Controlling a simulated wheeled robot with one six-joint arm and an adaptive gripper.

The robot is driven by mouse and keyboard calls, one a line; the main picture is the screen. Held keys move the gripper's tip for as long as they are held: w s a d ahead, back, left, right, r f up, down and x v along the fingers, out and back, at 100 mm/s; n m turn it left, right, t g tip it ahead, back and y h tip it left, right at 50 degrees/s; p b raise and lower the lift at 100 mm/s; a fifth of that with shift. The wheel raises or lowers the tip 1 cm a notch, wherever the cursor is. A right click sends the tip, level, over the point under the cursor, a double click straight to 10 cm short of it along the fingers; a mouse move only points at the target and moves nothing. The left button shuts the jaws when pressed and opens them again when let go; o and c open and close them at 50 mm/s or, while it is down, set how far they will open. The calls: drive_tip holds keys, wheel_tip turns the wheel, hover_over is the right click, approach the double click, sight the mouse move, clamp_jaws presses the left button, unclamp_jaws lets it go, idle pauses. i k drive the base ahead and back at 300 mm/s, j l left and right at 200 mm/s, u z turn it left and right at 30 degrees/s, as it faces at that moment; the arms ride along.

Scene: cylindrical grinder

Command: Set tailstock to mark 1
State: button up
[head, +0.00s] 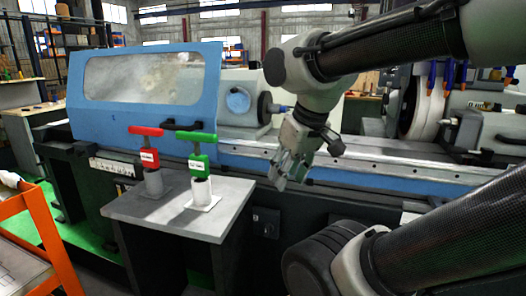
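The cylindrical grinder spans the head view, with a long pale table rail (400,168) along its front. A grey block (490,132) with a small nose pointing left sits on the right end of the table; it looks like the tailstock, partly cut off by the picture edge. A grey headstock-like housing (240,106) with a blue round cover and a pointed spindle stands left of centre. I see no readable mark 1. My gripper (287,180) points down in front of the table rail, apart from both housings. It holds nothing visible; its finger gap is unclear.
A small grey stand (225,213) in front of the machine carries a red-handled tool (147,150) and a green-handled tool (201,160) in holders. A blue guard door (100,125) covers the machine's left part. An orange cart (45,235) stands at left.

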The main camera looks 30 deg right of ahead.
sight(504, 133)
drive_tip(key=z, duration=2.7)
drive_tip(key=i+l+u, duration=0.35)
drive_tip(key=i+l, duration=0.5)
drive_tip(key=l, duration=0.1)
